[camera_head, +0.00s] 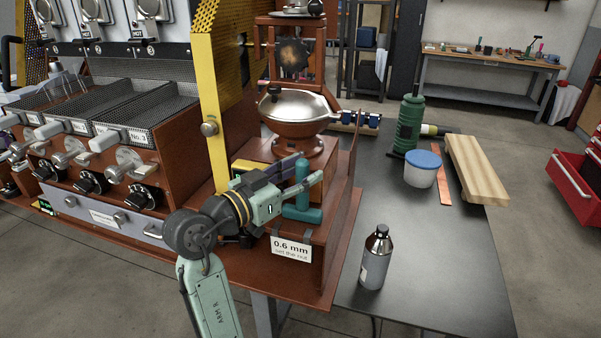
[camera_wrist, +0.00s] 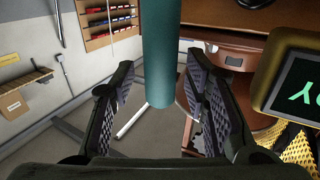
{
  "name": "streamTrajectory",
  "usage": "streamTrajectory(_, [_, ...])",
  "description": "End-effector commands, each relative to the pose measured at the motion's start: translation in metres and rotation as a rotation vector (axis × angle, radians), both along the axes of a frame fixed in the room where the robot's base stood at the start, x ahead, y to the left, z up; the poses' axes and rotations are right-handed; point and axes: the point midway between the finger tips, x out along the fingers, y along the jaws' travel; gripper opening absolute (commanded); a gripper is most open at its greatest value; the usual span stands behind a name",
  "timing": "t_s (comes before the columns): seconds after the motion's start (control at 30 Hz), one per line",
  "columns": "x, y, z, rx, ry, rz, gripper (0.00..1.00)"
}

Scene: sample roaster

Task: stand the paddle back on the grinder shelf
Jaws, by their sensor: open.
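A teal upright piece with a wide foot, which I take to be the paddle (camera_head: 302,212), stands on the red-brown grinder shelf (camera_head: 318,238), above a "0.6 mm set the nut" card. My gripper (camera_head: 312,168) reaches in from the left, with one finger on each side of the upright handle. In the wrist view the teal handle (camera_wrist: 160,50) rises between the two dark padded fingers. The fingers are apart, with gaps showing on both sides of the handle. The gripper body hides part of the shelf.
A metal bowl (camera_head: 295,107) sits behind the shelf, and a yellow perforated panel (camera_head: 222,90) rises at left. The table's front is mostly clear.

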Motion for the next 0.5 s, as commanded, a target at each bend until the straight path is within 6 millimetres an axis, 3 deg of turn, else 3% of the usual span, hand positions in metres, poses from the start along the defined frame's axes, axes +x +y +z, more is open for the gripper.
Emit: streamTrajectory(0.5, [-0.072,0.074,-0.002,0.001,-0.002,0.006,0.42])
